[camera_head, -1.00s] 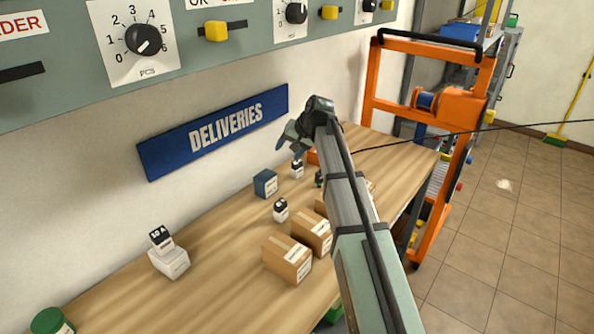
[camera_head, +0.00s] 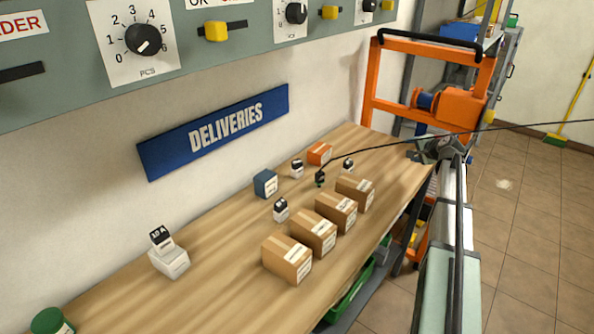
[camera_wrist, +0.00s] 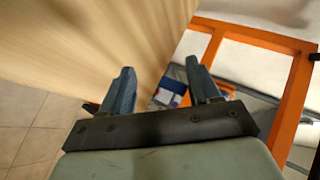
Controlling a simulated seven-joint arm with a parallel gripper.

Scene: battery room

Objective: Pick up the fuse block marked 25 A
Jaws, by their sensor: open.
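Several small white blocks with black labelled tops stand on the wooden table. One block (camera_head: 281,210) is near the middle, one (camera_head: 297,169) is farther back, and one (camera_head: 348,166) is behind the cardboard boxes. Their markings are too small to read, so I cannot tell which is the 25 A fuse block. Another block (camera_head: 162,239), marked 10 A, sits on a white box (camera_head: 170,262) at the left. My gripper (camera_head: 424,151) is at the table's far right end, away from the blocks. In the wrist view my gripper (camera_wrist: 160,72) is open with nothing between its fingers.
Several cardboard boxes (camera_head: 287,259) line the table's (camera_head: 215,290) front side. A blue box (camera_head: 265,183) and an orange box (camera_head: 320,153) stand farther back. A black cable (camera_head: 400,140) crosses above the table. An orange frame (camera_head: 373,90) stands beyond the right end.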

